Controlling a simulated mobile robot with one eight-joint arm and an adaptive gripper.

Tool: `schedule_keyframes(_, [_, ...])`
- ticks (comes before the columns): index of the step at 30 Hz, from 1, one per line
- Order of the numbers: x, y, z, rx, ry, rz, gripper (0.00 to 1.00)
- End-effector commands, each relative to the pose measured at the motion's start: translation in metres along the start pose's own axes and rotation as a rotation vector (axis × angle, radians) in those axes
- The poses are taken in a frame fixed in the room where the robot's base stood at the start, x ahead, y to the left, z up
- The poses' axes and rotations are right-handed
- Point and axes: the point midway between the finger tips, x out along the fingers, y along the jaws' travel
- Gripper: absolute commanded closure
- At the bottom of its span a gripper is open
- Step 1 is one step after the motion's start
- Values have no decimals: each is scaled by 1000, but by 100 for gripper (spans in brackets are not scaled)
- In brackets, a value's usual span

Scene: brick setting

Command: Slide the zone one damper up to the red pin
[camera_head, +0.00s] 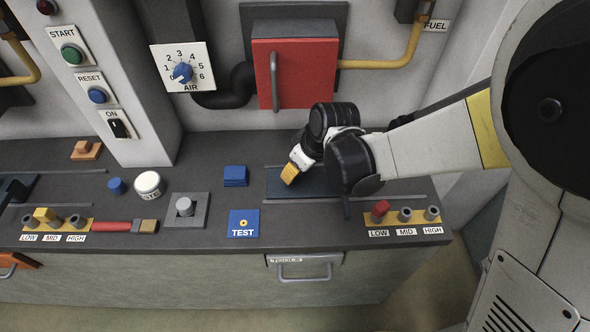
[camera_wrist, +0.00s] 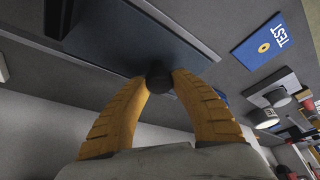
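A dark blue-grey sliding plate, the damper (camera_head: 278,186), lies between two metal rails at the right of the counter; it also fills the upper part of the wrist view (camera_wrist: 130,35). My gripper (camera_head: 289,173) reaches down over it. In the wrist view my yellow fingers (camera_wrist: 161,80) close on both sides of a round black knob (camera_wrist: 160,68) at the plate. The red pin (camera_head: 380,208) stands at LOW on the right-hand strip, with MID and HIGH sockets (camera_head: 405,215) beside it. My arm hides part of the plate. I cannot read any zone label.
A second slider (camera_head: 15,188) and a strip with a yellow pin (camera_head: 45,214) are at far left. A blue TEST plate (camera_head: 243,224) and grey button (camera_head: 185,207) lie left of the rails.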

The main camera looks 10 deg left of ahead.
Motion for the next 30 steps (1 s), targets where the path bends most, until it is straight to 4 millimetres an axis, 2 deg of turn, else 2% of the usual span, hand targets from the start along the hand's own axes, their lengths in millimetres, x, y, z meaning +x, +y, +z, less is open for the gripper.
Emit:
schedule_keyframes(8, [0,2,2,1,0,0,100])
schedule_keyframes(15, [-11,33,30,5,0,2,100])
schedule_keyframes(18, [-14,40,37,3,-1,1,100])
schedule_keyframes(27, [-15,41,38,-1,-2,1,100])
schedule_keyframes(28, [-15,41,38,-1,-2,0,66])
schedule_keyframes(30, [-15,40,38,0,-2,0,48])
